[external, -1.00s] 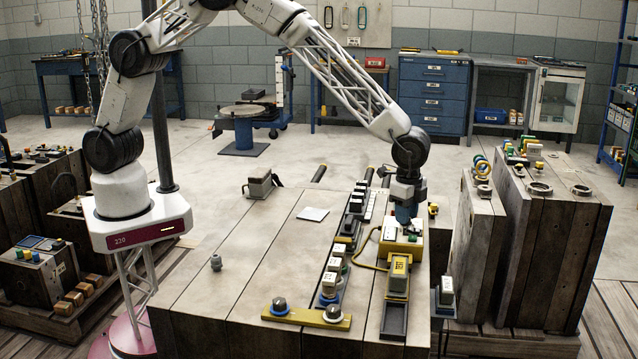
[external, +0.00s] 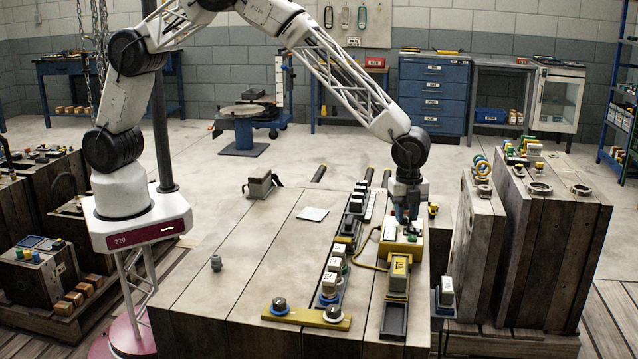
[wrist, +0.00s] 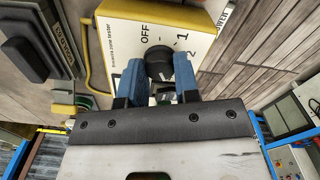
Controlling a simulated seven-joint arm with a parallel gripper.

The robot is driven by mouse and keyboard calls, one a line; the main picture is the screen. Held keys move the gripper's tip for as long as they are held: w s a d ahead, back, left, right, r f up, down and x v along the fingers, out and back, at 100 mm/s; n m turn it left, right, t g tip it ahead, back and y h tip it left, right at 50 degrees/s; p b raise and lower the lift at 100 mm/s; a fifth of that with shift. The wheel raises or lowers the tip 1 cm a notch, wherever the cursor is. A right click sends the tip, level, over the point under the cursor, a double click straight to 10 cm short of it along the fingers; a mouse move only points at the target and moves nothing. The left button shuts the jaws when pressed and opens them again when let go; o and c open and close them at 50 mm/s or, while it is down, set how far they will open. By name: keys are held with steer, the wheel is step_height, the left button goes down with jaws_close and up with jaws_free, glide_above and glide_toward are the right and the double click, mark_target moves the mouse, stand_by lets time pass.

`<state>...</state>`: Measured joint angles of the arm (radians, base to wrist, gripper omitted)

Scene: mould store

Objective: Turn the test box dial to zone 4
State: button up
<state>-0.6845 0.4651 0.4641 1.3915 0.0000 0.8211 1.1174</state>
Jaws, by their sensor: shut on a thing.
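The test box (external: 398,249) is a white-faced box with yellow edges on the wooden block top, below my gripper. In the wrist view its face (wrist: 120,38) shows the marks OFF, 1 and 2. The black round dial (wrist: 158,62) sits between the blue fingers of my gripper (wrist: 158,76). The gripper is shut on the dial, pointing down onto the box in the external view (external: 406,216). The fingers hide part of the dial and the other zone marks. I cannot tell which zone the dial points to.
A yellow cable (external: 366,266) runs from the box. A row of switch blocks (external: 335,263) lies to its left, and a yellow-topped unit (external: 398,272) stands in front. A yellow strip with two knobs (external: 306,314) lies nearer. The left of the top is mostly clear.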

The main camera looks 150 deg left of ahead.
mark_target(406, 217)
stand_by(0.3)
steer(key=o, duration=0.9)
steer(key=shift+o, duration=0.2)
steer(key=shift+r, duration=0.15)
steer(key=shift+r, duration=3.8)
